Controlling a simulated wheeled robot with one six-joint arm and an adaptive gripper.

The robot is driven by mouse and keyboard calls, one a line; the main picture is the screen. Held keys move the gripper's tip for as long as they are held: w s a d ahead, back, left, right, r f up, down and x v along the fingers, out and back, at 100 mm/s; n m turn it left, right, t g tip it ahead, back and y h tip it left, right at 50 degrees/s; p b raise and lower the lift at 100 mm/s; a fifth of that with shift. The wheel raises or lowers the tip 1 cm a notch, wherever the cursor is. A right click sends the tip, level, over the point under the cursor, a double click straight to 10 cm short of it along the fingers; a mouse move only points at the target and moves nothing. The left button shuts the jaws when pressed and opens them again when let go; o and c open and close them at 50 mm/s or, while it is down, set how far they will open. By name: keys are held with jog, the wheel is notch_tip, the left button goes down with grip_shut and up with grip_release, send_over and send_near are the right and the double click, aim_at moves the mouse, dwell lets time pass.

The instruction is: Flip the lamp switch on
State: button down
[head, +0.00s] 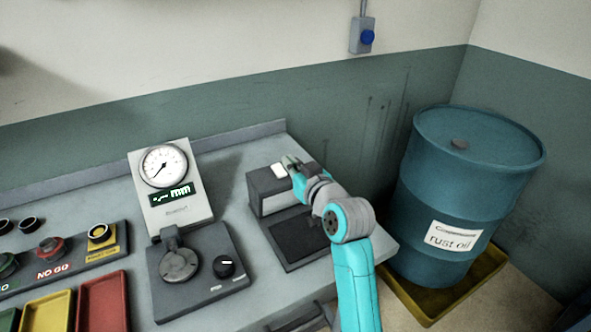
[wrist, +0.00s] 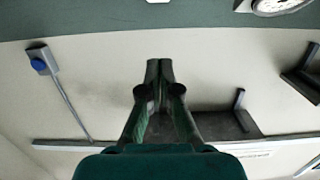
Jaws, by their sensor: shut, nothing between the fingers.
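A small grey wall box with a round blue knob (head: 362,37) is fixed to the pale upper wall, with a conduit running up from it. I take it to be the lamp switch. It also shows at the left of the wrist view (wrist: 40,62), where the scene appears upside down. My gripper (head: 290,162) is over the grey block at the back of the bench, well below and left of the wall box. In the wrist view my gripper (wrist: 160,68) has its fingertips together with nothing between them. It does not touch the wall box.
A blue rust oil drum (head: 470,200) stands in a yellow tray (head: 425,312) right of the bench. A dial gauge (head: 163,167) stands on the bench, left of a grey block (head: 275,203). Red and yellow bins (head: 102,300) sit at front left. The wall around the box is clear.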

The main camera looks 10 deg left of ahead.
aim_at(281, 172)
jog(key=x, duration=0.5)
jog(key=f, duration=0.3)
jog(key=shift+w+a, duration=0.25)
jog(key=shift+w, duration=0.15)
jog(key=shift+f, duration=0.55)
